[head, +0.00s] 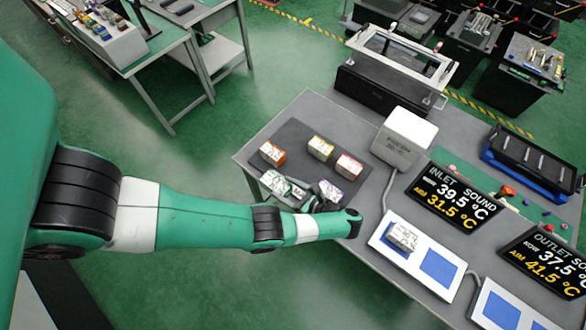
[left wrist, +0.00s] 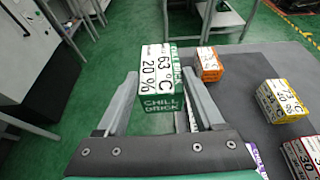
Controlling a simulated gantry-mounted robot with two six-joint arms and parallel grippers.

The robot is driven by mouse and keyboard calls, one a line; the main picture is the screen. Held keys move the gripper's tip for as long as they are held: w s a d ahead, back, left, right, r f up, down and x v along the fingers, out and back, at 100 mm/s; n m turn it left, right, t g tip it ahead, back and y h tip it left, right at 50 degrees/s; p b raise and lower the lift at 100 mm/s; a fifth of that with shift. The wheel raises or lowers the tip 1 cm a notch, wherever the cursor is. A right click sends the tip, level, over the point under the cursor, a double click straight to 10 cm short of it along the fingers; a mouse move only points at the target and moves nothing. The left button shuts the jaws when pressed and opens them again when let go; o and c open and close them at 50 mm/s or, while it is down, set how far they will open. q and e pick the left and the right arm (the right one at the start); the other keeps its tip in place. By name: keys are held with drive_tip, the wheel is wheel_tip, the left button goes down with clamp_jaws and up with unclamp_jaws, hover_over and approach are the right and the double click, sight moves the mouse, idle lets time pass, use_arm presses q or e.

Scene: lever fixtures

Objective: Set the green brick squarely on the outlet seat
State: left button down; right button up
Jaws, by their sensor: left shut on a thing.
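The green brick (head: 276,183), with white labelled faces, is at the near left edge of the dark mat in the head view. My left gripper (head: 301,194) is shut on it. In the left wrist view the green brick (left wrist: 161,80) shows between the two fingers (left wrist: 160,95), its label reading 63 °C, 20 % and "CHILL BRICK". I cannot tell whether it touches the mat. A white board (head: 503,310) with blue squares lies at the lower right, below the screen headed "OUTLET SO…" (head: 548,258); it is partly cut off. My right gripper is not in view.
Orange (head: 271,153), yellow (head: 321,148), red (head: 349,166) and purple (head: 330,190) bricks stand on the mat (head: 296,135). Below the "INLET SOUND" screen (head: 455,196), another white board (head: 380,241) bears a brick (head: 402,236) on its left square; its right square (head: 439,268) is bare.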

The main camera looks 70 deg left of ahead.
use_arm(q)
drive_tip(key=shift+s+d+r, duration=0.1)
drive_tip(key=shift+s+d, duration=0.1)
drive_tip(key=shift+s, duration=0.05)
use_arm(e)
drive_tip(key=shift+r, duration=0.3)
